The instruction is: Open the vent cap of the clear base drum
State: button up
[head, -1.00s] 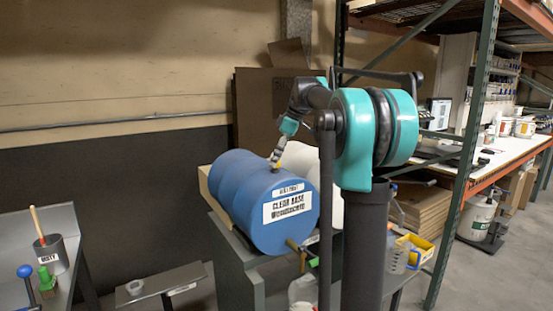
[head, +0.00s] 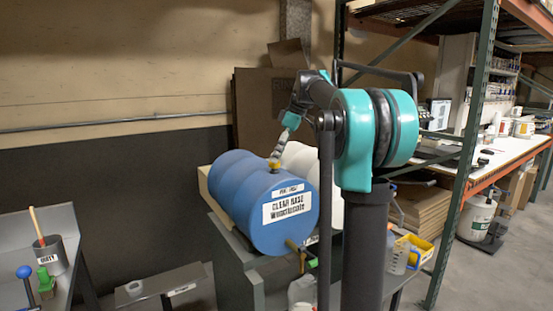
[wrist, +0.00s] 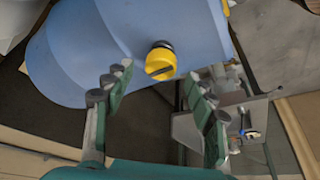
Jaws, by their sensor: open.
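The clear base drum (head: 243,185) is blue and lies on its side on a grey stand, its white label facing me. The yellow vent cap (head: 275,163) sits on top of the drum near its labelled end. In the wrist view the cap (wrist: 160,61) is yellow with a dark slot or bar across it and a black collar. My gripper (head: 275,157) is just above the cap in the head view. In the wrist view my gripper (wrist: 158,82) is open, with one finger on each side of the cap and nothing between the pads that I see touching.
A white drum (head: 300,160) lies right behind the blue one. A tap (head: 297,247) sticks out low on the blue drum's front. A grey pot (head: 50,257) stands on the left bench. A yellow bin (head: 417,250) is at the right.

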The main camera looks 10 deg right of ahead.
jog(key=v, duration=0.9)
jog(key=shift+d+r, duration=0.2)
jog(key=shift+r, duration=0.15)
jog(key=shift+s, duration=0.25)
